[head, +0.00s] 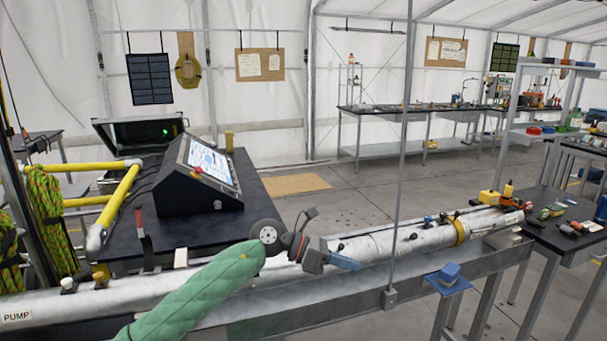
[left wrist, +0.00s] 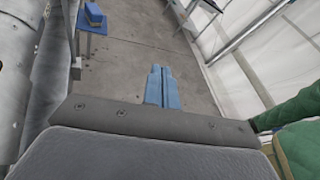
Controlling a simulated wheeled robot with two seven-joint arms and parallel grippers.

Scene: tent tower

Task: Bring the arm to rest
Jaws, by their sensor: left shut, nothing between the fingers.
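My left arm, in a green quilted sleeve, comes in from the bottom of the head view. My left gripper (head: 345,262) has blue fingers and is in front of the long silver pipe (head: 375,246), pointing right. In the left wrist view the two blue fingers of this gripper (left wrist: 158,72) lie side by side, closed, with nothing between them. Bare floor shows beyond the fingertips. My right gripper is in neither view.
The pipe runs above a grey metal trough (head: 420,287). A blue block (head: 450,272) sits on a small blue shelf (head: 450,286); the block also shows in the left wrist view (left wrist: 94,14). A sloped console (head: 197,178) stands on a dark table. A thin vertical pole (head: 402,150) stands right of the gripper.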

